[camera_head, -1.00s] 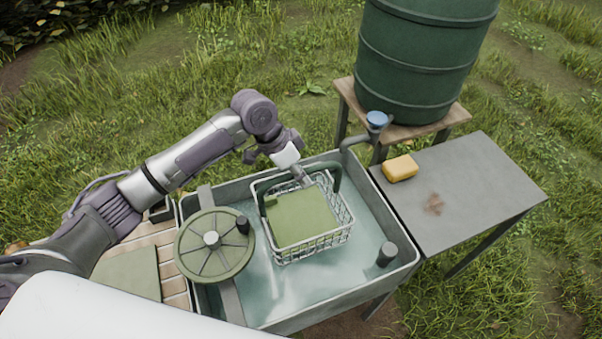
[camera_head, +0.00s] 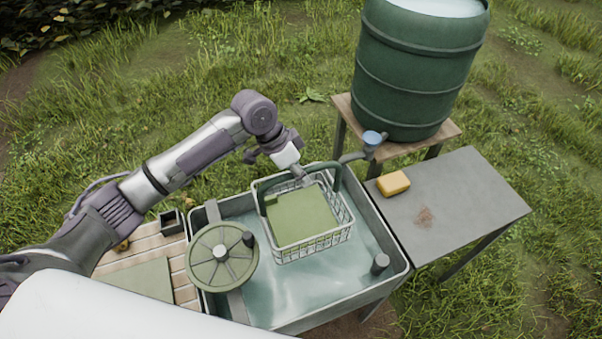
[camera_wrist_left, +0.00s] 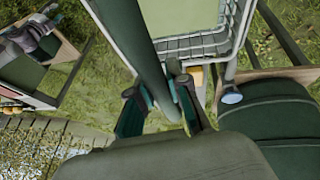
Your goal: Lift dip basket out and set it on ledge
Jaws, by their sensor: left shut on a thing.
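The dip basket (camera_head: 312,246) is a white wire basket with a green panel inside and a green arched handle. In the head view it is over the grey water trough (camera_head: 262,321), towards its back; I cannot tell how far its bottom is from the water. My left gripper (camera_head: 299,173) is shut on the handle at the basket's back side. In the left wrist view the fingers (camera_wrist_left: 160,105) close around the green handle bar (camera_wrist_left: 135,40), and part of the basket (camera_wrist_left: 195,45) shows beyond. My right gripper is not in view.
A round green spoked wheel (camera_head: 222,258) sits at the trough's left side. A grey side table (camera_head: 455,205) on the right holds a yellow sponge (camera_head: 393,183). A green barrel (camera_head: 415,75) with a tap stands behind on a wooden stand. A slatted wooden surface (camera_head: 150,243) lies left.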

